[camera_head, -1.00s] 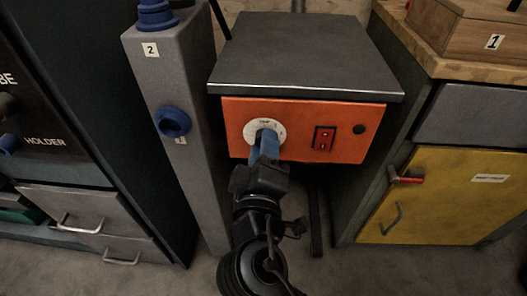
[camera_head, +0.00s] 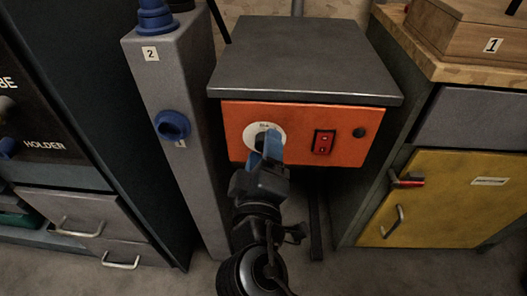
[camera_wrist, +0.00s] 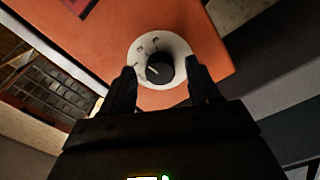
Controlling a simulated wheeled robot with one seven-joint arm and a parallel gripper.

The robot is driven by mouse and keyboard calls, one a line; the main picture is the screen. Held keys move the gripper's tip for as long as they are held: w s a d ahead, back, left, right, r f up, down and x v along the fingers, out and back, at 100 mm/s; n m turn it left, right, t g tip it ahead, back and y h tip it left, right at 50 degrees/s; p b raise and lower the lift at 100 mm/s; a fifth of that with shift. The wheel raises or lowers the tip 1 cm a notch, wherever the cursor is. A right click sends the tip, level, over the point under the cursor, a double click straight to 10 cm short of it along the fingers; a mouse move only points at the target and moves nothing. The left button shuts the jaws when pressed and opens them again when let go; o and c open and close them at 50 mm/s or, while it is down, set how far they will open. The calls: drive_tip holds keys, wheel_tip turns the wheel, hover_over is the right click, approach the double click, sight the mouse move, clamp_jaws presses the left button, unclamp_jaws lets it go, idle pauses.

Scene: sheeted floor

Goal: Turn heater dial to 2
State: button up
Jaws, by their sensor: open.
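The heater is a grey-topped box with an orange front panel (camera_head: 350,116). Its dial is a round white plate (camera_head: 262,132) at the left of the panel, mostly behind my gripper in the head view. In the wrist view the white plate (camera_wrist: 179,48) with printed marks shows a dark round knob (camera_wrist: 159,68) with a light pointer line. The marks are too small to read. My gripper (camera_wrist: 162,82) is open, its fingers on either side of the knob. I cannot tell whether they touch it. In the head view my gripper (camera_head: 265,148) has blue fingers in front of the dial.
A red switch (camera_head: 324,142) and a black button (camera_head: 359,132) sit right of the dial. A grey post (camera_head: 190,90) with blue fittings stands left. Drawers (camera_head: 75,215) are at the far left.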

drive_tip(key=s, duration=0.7)
drive_tip(key=shift+s+a, duration=0.15)
drive_tip(key=shift+s, duration=0.15)
drive_tip(key=shift+f, duration=0.1)
drive_tip(key=s+d+f+g+y, duration=0.1)
drive_tip(key=s+d+f+g, duration=0.1)
drive_tip(key=s+d+f, duration=0.5)
drive_tip(key=s+d+f+m+g+y, duration=0.2)
drive_tip(key=s+d+m, duration=0.5)
drive_tip(key=s+d, duration=0.6)
drive_tip(key=s+d+r+m+h, duration=0.2)
drive_tip(key=s+d+r+m, duration=0.15)
drive_tip(key=s+r, duration=0.4)
wheel_tip(320, 180, up, 20)
drive_tip(key=s+m+p, duration=0.1)
drive_tip(key=p, duration=2)
drive_tip(key=shift+s+a+t, duration=0.2)
drive_tip(key=shift+s+t, duration=0.2)
